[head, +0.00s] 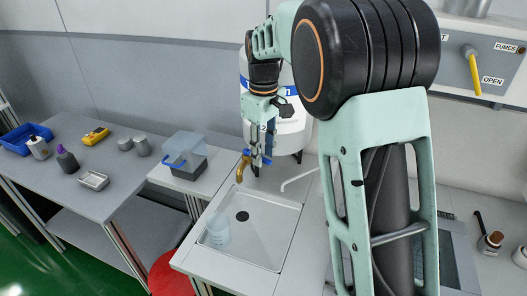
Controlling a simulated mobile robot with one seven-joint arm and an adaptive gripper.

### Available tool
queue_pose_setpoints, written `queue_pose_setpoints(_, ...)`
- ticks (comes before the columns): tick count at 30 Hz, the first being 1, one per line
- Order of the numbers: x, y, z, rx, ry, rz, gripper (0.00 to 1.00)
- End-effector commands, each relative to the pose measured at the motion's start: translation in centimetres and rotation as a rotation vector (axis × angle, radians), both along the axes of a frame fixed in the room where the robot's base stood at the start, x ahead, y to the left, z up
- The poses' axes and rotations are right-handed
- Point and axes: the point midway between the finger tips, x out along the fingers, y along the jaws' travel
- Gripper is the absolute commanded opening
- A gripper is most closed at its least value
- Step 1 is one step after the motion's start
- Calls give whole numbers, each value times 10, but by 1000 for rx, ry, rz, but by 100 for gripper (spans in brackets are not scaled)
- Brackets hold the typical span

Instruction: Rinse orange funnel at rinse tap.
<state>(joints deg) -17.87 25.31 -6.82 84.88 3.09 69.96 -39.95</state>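The rinse tap (243,168) is a brass spout with blue parts at the back of a pale, shallow sink (262,222) with a dark drain. My gripper (257,168) points down right beside the tap and overlaps it in the picture. I cannot tell whether it touches the tap. The fingers are small and dark, and whether they are open or shut does not show. I cannot make out an orange funnel anywhere in the head view. A clear, bluish beaker-like vessel (218,228) stands in the sink's left part.
A white tank (292,125) stands close behind my gripper. A clear-lidded box (186,152) sits left of the sink. The left table holds a blue bin (25,138), bottles, a yellow device (96,136) and a metal tray (93,180). A red stool (170,276) stands below. My arm hides much of the right side.

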Motion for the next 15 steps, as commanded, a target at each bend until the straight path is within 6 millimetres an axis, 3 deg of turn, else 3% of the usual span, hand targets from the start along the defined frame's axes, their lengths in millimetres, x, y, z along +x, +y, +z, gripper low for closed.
queue_pose_setpoints(5,0,0,12,1,-2,0,29)
queue_pose_setpoints(15,1,0,82,0,-4,-1,29)
